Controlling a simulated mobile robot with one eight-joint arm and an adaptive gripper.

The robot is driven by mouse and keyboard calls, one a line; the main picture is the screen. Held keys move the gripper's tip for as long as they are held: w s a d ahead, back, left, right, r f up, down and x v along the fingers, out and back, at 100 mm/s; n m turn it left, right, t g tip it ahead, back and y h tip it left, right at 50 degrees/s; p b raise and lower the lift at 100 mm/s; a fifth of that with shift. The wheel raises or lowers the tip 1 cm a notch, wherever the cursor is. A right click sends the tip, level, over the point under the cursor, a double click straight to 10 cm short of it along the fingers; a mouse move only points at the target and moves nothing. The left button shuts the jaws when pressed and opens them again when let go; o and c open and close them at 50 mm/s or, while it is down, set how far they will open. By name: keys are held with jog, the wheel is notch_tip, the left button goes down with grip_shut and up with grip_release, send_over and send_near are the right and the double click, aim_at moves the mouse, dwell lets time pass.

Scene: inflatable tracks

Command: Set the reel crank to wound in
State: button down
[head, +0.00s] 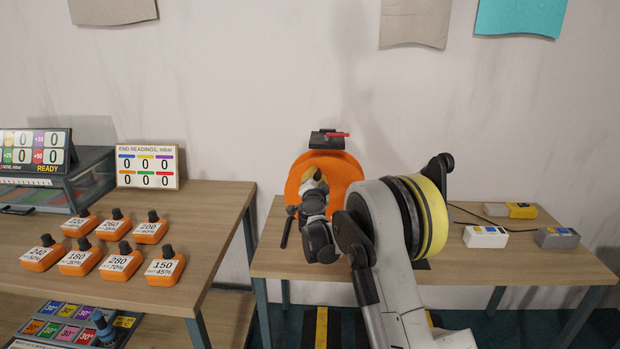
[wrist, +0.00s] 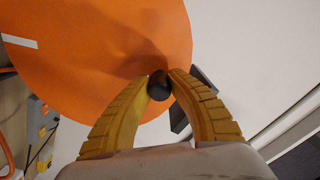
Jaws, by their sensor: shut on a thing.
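The reel is a large orange disc (head: 346,172) standing upright on the right-hand table in the head view. In the wrist view the orange disc (wrist: 100,45) fills the upper left, with a white mark near its left edge. A black crank knob (wrist: 160,90) stands out from the disc near its lower right edge. My gripper (wrist: 160,80) has its two yellow fingers shut on this knob. In the head view my gripper (head: 312,178) is in front of the disc's left half, and my arm hides the disc's lower right part.
A black block with a red item (head: 336,134) sits at the top of the reel. Small white, grey and yellow boxes (head: 486,237) lie on the right table (head: 460,265). Several orange bottles (head: 118,262) and a readings board (head: 148,167) stand on the left table (head: 205,210).

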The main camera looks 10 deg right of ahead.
jog(key=shift+s+d+r, duration=0.1)
jog(key=shift+s+d, duration=0.05)
jog(key=shift+d, duration=0.35)
jog(key=shift+s+d+r, duration=0.1)
jog(key=shift+s+d, duration=0.05)
jog(key=shift+d, duration=0.35)
jog(key=c, duration=1.2)
grip_release()
jog(key=shift+s, duration=0.1)
jog(key=v, duration=1.2)
jog(key=shift+r, duration=0.1)
